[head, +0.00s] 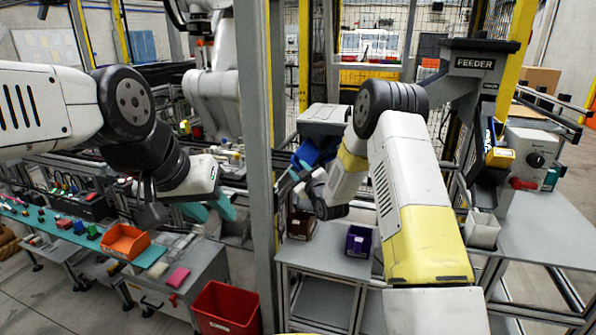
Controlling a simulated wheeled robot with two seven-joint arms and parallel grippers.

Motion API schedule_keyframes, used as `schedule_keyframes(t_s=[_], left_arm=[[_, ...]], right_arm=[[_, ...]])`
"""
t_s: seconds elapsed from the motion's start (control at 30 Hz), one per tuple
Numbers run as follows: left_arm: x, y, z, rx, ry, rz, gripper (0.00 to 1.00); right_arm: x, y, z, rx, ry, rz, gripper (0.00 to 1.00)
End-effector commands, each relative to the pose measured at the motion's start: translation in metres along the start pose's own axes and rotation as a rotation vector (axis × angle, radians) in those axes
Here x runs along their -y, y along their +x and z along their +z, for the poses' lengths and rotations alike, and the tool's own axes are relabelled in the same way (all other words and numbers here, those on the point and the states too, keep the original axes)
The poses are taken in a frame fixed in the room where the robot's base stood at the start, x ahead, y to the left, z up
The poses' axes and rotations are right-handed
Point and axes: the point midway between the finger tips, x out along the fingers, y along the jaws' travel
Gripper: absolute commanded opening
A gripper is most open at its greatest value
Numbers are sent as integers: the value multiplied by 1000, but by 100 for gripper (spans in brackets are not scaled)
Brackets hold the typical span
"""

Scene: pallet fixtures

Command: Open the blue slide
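A blue part (315,152), which may be the blue slide, shows behind the grey post and is partly covered by my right arm. I cannot tell whether it is open or closed. My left gripper (206,208) is at the end of the white and black arm, low and left of the post. Its two teal fingers look apart, with nothing clearly between them. My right arm, white and yellow, rises from the bottom and bends down to the left toward the blue part. Its gripper (288,184) is mostly hidden by the arm and post, and contact is unclear.
A grey post (256,150) stands between my arms. A red bin (226,308) and an orange tray (125,242) are at lower left. A purple bin (359,241) and a brown bin (301,225) stand on a small table. A feeder (475,64) stands at right.

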Motion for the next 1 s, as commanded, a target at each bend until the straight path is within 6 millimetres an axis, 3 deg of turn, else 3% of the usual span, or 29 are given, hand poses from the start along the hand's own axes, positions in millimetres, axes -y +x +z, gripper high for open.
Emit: schedule_keyframes(t_s=[0.3,0.5,0.87,1.0], left_arm=[[0,0,0,0,0,0,36],[0,0,0,0,0,0,36],[0,0,0,0,0,0,36],[0,0,0,0,0,0,36]], right_arm=[[0,-50,1,3,0,-1,33],[0,-72,0,1,0,0,33],[0,-76,0,1,0,0,33],[-10,-77,-8,26,9,-4,33]])
